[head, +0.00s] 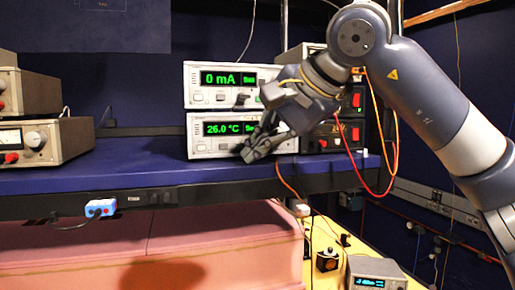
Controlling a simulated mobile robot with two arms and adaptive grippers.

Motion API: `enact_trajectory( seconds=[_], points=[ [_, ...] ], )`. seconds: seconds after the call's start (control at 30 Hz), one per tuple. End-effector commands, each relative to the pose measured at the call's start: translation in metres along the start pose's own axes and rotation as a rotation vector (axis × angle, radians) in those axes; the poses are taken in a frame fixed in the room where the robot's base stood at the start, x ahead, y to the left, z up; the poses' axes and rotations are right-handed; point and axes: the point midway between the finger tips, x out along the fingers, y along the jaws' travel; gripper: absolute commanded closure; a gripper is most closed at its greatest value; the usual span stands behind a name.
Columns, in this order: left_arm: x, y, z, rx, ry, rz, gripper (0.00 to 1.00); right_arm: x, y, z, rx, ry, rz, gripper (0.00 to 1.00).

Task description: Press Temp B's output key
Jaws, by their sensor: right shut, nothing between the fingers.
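Two white box instruments are stacked on the blue shelf in the head view. The upper one (208,101) shows "0 mA" in green. The lower one (207,146) shows "26.0 °C", so it is a temperature unit; no label reading Temp B is legible. My right gripper (247,151) is shut and empty. Its fingertips are in front of the lower right part of the temperature unit's panel and hide the keys there. I cannot tell whether they touch it. My left gripper is not in view.
The blue shelf (120,170) has free room left of the stack. Grey instruments (45,140) stand at the far left. Dark units with red switches (354,133) and orange cables (393,150) are right of the stack. A pink foam block (150,245) lies below.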

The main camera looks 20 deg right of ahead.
Motion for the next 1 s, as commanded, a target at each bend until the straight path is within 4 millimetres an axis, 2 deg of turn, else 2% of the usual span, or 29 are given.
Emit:
enact_trajectory(
  seconds=[0.57,1.0],
  points=[
    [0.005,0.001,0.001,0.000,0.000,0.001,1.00,-0.008,0.006,0.006,0.001,0.000,-0.002,1.00],
    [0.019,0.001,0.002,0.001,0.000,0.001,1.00,-0.037,0.028,0.027,0.000,0.001,-0.002,1.00]
  ],
)
